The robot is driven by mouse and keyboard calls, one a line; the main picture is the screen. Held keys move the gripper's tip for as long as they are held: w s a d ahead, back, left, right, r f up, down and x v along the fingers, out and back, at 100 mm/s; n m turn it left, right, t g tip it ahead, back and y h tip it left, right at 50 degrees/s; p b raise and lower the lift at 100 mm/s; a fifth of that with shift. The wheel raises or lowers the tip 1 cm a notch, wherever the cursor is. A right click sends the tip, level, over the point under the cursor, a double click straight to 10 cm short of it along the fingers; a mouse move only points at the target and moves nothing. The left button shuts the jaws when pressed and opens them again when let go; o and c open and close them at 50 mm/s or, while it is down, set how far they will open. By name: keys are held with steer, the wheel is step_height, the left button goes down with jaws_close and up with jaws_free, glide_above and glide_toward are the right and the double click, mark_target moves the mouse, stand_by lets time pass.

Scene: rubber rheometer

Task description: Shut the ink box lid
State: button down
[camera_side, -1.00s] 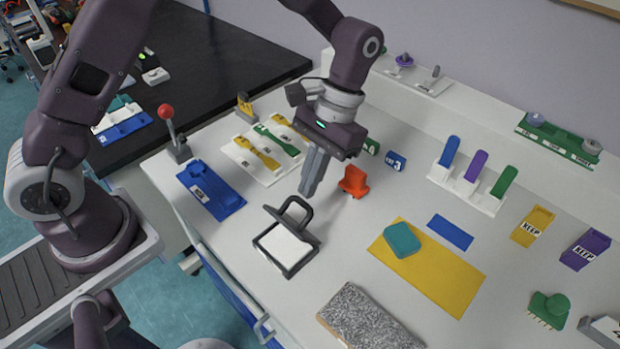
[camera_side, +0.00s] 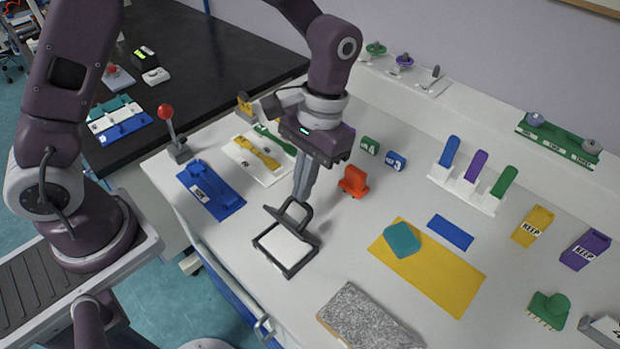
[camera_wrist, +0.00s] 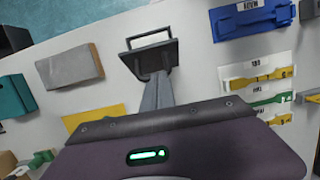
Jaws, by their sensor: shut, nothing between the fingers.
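The ink box (camera_side: 270,250) is a dark, shallow frame with a white pad inside, on the white table. Its lid (camera_side: 308,214), a dark loop-like frame, stands raised at the box's back edge, so the box is open. My gripper (camera_side: 300,197) is shut and empty, pointing down. Its fingertips are right behind the raised lid in the side view; I cannot tell whether they touch it. In the wrist view the ink box (camera_wrist: 146,62) lies just beyond my fingertips (camera_wrist: 157,82), which partly cover its near edge.
An orange-red block (camera_side: 353,182) stands close to the right of my gripper. A blue tray (camera_side: 222,202) lies to the left, and a white board (camera_side: 243,160) with yellow and green pieces behind. A grey speckled block (camera_side: 362,318) and a yellow mat (camera_side: 440,283) lie in front and right.

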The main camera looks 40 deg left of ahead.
mark_target(292, 221)
steer(key=shift+s+t, duration=1.4)
steer(key=shift+s, duration=0.1)
steer(key=s+f, duration=0.2)
steer(key=s, duration=0.4)
steer(key=shift+f, duration=0.2)
steer(key=shift+w, duration=0.1)
